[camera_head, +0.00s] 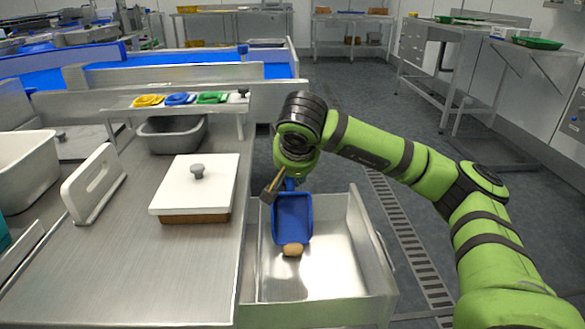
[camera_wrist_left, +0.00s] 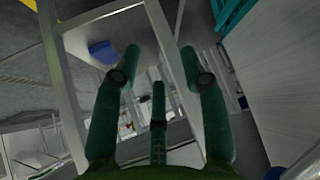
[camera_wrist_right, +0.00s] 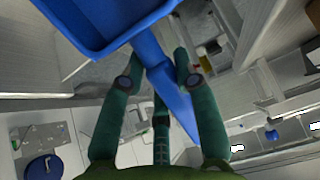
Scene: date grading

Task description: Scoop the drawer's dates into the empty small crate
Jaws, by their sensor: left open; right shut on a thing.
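The open metal drawer (camera_head: 331,285) sits right of the worktop. One tan-brown date (camera_head: 292,250) shows in it, at the lower edge of a blue scoop (camera_head: 292,215); I cannot tell whether it lies on the lip or just in front. My right gripper (camera_head: 289,184) is shut on the scoop's handle, which shows between its fingers in the right wrist view (camera_wrist_right: 166,82). The scoop is tilted, its mouth toward the drawer floor. My left gripper (camera_wrist_left: 160,50) is open and empty, seen only in its wrist view. A grey tub (camera_head: 172,136) stands under the shelf; its inside looks empty.
A brown box with a white knobbed lid (camera_head: 180,187) stands on the worktop, left of the drawer. A white handled board (camera_head: 94,184) and a white bin (camera_head: 24,172) are farther left. The front worktop is clear.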

